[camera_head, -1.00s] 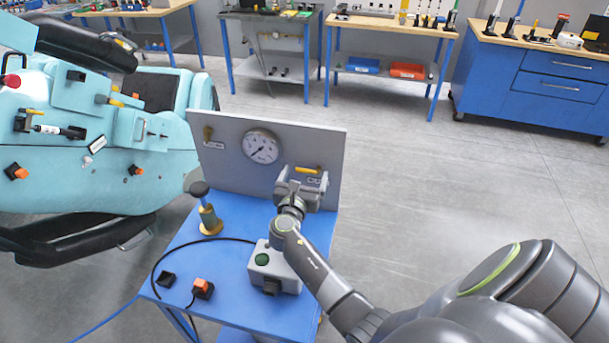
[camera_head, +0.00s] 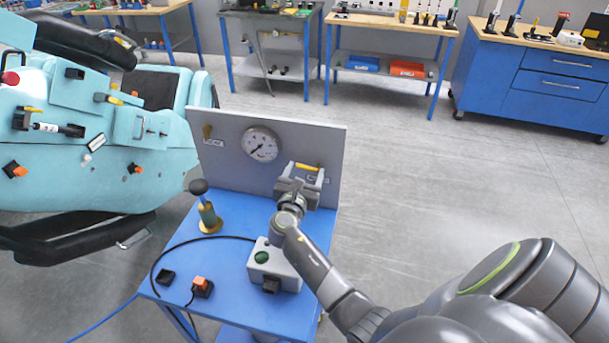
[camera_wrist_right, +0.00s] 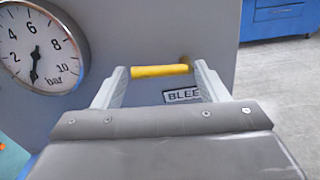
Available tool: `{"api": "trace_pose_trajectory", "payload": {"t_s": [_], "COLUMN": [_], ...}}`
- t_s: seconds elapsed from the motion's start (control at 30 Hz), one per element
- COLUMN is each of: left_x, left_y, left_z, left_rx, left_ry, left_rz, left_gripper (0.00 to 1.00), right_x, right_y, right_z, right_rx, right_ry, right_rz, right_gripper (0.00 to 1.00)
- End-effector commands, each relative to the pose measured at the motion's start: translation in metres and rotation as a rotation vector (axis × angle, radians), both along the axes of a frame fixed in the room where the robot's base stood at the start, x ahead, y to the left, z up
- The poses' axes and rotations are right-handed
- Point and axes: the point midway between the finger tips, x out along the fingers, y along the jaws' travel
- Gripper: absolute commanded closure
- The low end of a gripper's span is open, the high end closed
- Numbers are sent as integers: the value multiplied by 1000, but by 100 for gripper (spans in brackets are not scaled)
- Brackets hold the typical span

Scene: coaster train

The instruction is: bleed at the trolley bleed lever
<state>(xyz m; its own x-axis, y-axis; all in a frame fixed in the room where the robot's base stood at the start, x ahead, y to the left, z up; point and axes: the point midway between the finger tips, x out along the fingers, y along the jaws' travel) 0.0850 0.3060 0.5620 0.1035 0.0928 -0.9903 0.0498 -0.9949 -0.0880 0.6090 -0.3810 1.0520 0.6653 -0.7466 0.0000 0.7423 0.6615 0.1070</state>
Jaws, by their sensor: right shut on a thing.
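The yellow bleed lever (camera_head: 306,167) sits at the right of the grey upright panel on the blue trolley. My right gripper (camera_head: 308,173) is shut on it, with one finger at each end of the yellow bar. In the right wrist view the lever (camera_wrist_right: 160,70) lies roughly level between the two grey fingers. A partly hidden "BLEE…" label (camera_wrist_right: 183,95) shows just below it. The round pressure gauge (camera_head: 261,145) is left of the lever. In the right wrist view its needle points down, near the low end of the bar scale (camera_wrist_right: 40,50). My left gripper is not in view.
A turquoise coaster car (camera_head: 70,165) stands at left. The floor at right is clear.

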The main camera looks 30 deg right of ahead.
Motion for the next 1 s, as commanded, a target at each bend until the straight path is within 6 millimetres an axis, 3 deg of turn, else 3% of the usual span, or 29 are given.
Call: {"api": "trace_pose_trajectory", "payload": {"t_s": [1.0], "left_x": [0], "left_y": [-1], "left_z": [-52], "left_rx": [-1], "left_ry": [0], "left_rz": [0], "left_gripper": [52], "right_x": [-11], "right_y": [-10], "right_z": [20], "right_rx": [623], "right_ry": [-699], "right_rz": [1], "right_gripper": [56]}}
